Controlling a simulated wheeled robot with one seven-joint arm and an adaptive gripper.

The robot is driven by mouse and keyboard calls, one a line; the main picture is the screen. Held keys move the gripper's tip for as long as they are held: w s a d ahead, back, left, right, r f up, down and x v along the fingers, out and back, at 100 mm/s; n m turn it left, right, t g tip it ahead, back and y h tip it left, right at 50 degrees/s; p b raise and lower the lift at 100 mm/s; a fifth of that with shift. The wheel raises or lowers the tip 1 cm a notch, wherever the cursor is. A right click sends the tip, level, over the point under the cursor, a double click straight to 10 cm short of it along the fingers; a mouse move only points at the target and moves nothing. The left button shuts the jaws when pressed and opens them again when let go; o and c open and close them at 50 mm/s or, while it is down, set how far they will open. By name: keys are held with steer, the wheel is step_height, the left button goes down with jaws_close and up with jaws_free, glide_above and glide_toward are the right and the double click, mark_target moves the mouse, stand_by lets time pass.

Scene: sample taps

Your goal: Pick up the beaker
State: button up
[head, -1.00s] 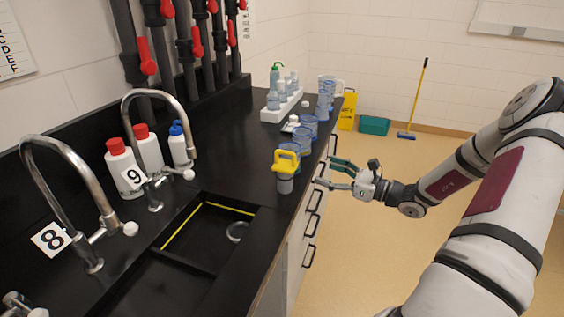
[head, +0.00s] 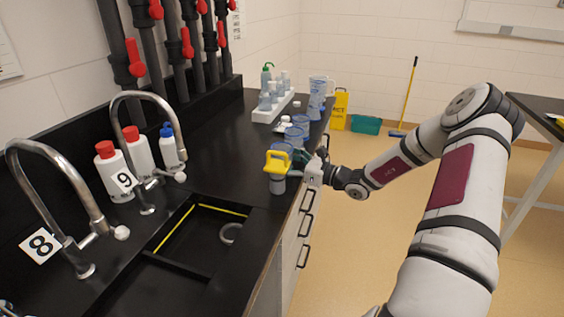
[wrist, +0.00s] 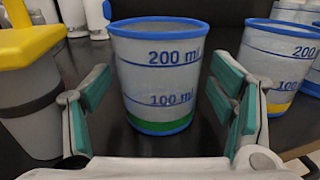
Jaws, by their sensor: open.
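A pale beaker (wrist: 160,85) with a blue rim, blue 200 ml and 100 ml marks and a green band near its base stands upright on the black worktop in the wrist view. My gripper (wrist: 163,100) is open, with one green-padded finger on each side of the beaker. A dark gap shows beside the lower part of the beaker on both sides. In the head view my gripper (head: 303,157) is at the worktop's right edge, beside a cluster of blue-rimmed beakers, and its fingertips are partly hidden.
A grey container with a yellow top (wrist: 30,80) stands close on the left; it also shows in the head view (head: 278,164). Another beaker with a yellow band (wrist: 281,65) stands close on the right. A sink (head: 195,236) and tall taps occupy the near worktop.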

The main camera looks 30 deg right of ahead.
steer(key=shift+w+a, duration=0.2)
steer(key=shift+w, duration=0.35)
steer(key=c, duration=1.1)
steer(key=shift+r, duration=0.1)
